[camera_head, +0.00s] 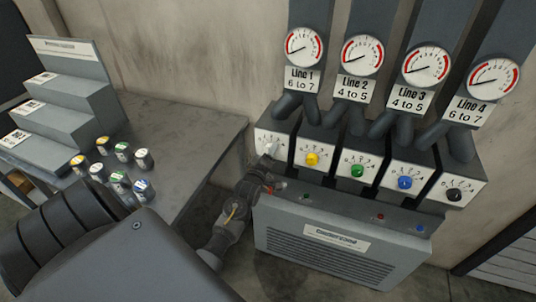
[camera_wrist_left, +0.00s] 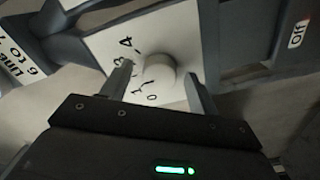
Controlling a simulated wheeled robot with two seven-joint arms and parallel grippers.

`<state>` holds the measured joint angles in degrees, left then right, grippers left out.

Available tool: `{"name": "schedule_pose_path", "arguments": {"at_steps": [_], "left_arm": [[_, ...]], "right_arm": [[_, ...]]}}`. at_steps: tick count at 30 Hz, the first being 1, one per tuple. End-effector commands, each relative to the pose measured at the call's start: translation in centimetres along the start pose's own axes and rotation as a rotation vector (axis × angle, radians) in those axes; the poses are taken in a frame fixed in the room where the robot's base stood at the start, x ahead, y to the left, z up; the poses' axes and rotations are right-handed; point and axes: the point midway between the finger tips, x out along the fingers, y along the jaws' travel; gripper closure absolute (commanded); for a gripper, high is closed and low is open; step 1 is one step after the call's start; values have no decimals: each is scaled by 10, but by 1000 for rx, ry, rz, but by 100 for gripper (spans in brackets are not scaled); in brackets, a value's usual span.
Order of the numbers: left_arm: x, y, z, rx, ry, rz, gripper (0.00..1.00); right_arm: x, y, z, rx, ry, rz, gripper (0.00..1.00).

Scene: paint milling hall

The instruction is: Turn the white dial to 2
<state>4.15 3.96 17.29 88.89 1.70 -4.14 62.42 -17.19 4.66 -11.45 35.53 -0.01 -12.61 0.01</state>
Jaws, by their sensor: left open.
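The white dial (camera_head: 271,148) is on the leftmost white scale plate, under the Line 1 gauge, and is partly hidden by my left gripper (camera_head: 267,167). In the left wrist view the round white dial (camera_wrist_left: 154,72) stands between my two open fingers, one on each side. I cannot tell whether either finger touches it. The scale plate (camera_wrist_left: 178,30) shows 0, 1, 3 and 4; the 2 is not clearly seen there. The dial's pointer setting cannot be read. My right gripper is not in view.
Yellow (camera_head: 312,159), green (camera_head: 357,171), blue (camera_head: 404,183) and black (camera_head: 454,195) dials sit in a row to the right. A grey console (camera_head: 345,245) is below. A grey table (camera_head: 190,135) at left holds several small paint cans and a stepped rack (camera_head: 70,100).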

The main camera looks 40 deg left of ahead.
Motion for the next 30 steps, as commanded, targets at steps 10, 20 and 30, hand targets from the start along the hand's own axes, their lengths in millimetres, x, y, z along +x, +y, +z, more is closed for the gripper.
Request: {"name": "schedule_pose_path", "arguments": {"at_steps": [10, 20, 30], "left_arm": [[-27, -3, 2, -1, 0, -1, 40], [-89, -2, 1, -1, 0, -1, 40], [-109, 0, 0, 0, 0, -1, 40]], "right_arm": [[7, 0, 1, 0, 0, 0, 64], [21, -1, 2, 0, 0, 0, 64], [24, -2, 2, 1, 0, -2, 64]]}}
